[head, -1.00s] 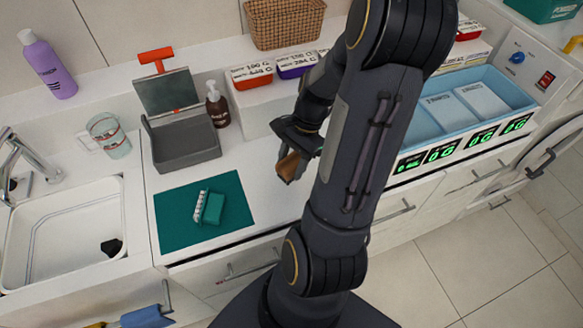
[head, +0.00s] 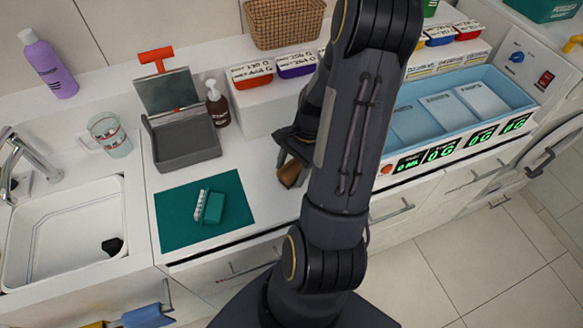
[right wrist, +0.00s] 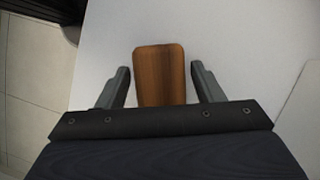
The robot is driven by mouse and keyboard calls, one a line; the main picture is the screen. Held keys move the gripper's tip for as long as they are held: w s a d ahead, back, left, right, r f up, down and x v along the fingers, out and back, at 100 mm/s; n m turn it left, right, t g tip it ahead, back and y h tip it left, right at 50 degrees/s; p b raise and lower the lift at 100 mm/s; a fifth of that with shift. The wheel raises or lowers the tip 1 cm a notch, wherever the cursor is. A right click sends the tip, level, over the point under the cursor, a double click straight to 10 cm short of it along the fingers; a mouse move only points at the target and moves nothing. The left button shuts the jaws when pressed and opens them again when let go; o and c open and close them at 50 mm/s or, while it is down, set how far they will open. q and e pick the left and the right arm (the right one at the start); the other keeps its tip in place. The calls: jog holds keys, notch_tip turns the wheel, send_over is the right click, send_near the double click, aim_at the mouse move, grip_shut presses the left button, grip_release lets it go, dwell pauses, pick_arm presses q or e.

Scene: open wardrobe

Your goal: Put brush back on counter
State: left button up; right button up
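A brown wooden piece (head: 290,173), perhaps the brush, is at my right gripper on the white counter (head: 262,180). In the right wrist view the wooden piece (right wrist: 161,75) lies between the two fingers of my right gripper (right wrist: 160,84), with a gap on each side. The gripper is open; the near end of the wood is hidden behind it. In the head view my right gripper (head: 292,150) is partly hidden by my arm. A green brush-like item with white bristles (head: 209,207) lies on the green mat (head: 175,222). My left gripper is not in view.
A grey open box (head: 185,150) and a brown bottle (head: 217,107) stand behind the mat. The sink (head: 65,225) is at the left. A blue tray (head: 515,93) stands at the right. Counter between mat and gripper is clear.

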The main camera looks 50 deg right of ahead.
jog(key=shift+o, duration=0.4)
jog(key=shift+r, duration=0.15)
jog(key=shift+d+r, duration=0.1)
jog(key=shift+r, duration=0.1)
jog(key=w+v, duration=0.1)
jog(key=v, duration=1.1)
jog(key=s+a+r+n+t, duration=0.2)
jog(key=a+r+n, duration=0.1)
jog(key=a+n, duration=0.6)
jog(key=s+a+r+n+t, duration=0.2)
jog(key=a+n, duration=0.7)
jog(key=a, duration=0.6)
jog(key=shift+s+r+t+h, duration=0.3)
jog(key=shift+r+t, duration=0.2)
jog(key=shift+r, duration=0.25)
